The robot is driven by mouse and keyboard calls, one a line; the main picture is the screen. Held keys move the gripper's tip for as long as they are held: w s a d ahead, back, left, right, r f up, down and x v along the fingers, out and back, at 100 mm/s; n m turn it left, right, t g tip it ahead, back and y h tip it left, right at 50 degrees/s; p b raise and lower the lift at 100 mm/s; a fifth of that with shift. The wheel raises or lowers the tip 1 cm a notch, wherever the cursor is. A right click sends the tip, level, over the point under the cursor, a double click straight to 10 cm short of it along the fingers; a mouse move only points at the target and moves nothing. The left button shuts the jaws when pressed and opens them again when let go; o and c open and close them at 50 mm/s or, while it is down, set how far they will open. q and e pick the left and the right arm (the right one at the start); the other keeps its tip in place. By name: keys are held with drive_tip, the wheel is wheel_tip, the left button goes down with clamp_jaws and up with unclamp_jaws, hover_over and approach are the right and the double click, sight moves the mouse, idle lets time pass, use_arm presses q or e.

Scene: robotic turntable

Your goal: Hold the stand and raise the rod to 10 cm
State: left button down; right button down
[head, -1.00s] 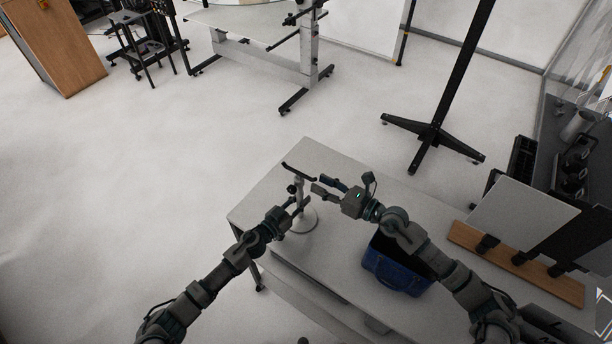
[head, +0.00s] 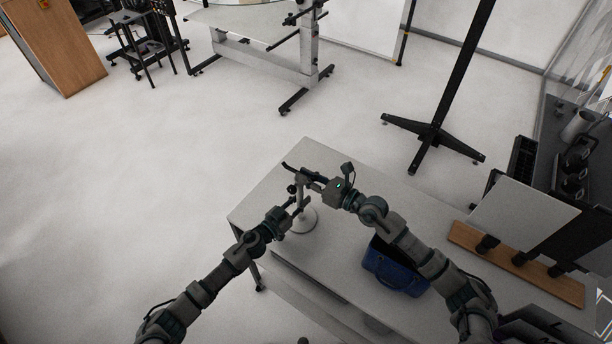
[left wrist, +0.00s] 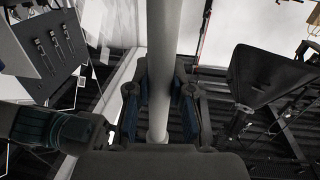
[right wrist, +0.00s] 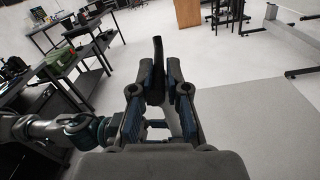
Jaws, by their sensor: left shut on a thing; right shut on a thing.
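The stand has a white round base (head: 308,222) on the table and an upright pale post, which passes between my left fingers in the left wrist view (left wrist: 163,45). My left gripper (head: 296,203) is shut on the post, below the black piece. My right gripper (head: 312,178) is shut on the black rod piece from the right. Its fingers hide much of the rod and upper post in the head view. The rod's height cannot be read.
The white table (head: 258,207) has clear room left of the stand. A blue box (head: 396,274) stands on it below my right forearm. Panels on a wooden board (head: 540,272) stand at the right. A black floor stand (head: 432,135) is beyond the table.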

wheel_tip(320, 180, up, 10)
drive_tip(key=shift+r, duration=0.1)
idle(0.4)
drive_tip(key=c, duration=1.2)
unclamp_jaws()
drive_tip(key=v, duration=1.2)
drive_tip(key=shift+w, duration=0.1)
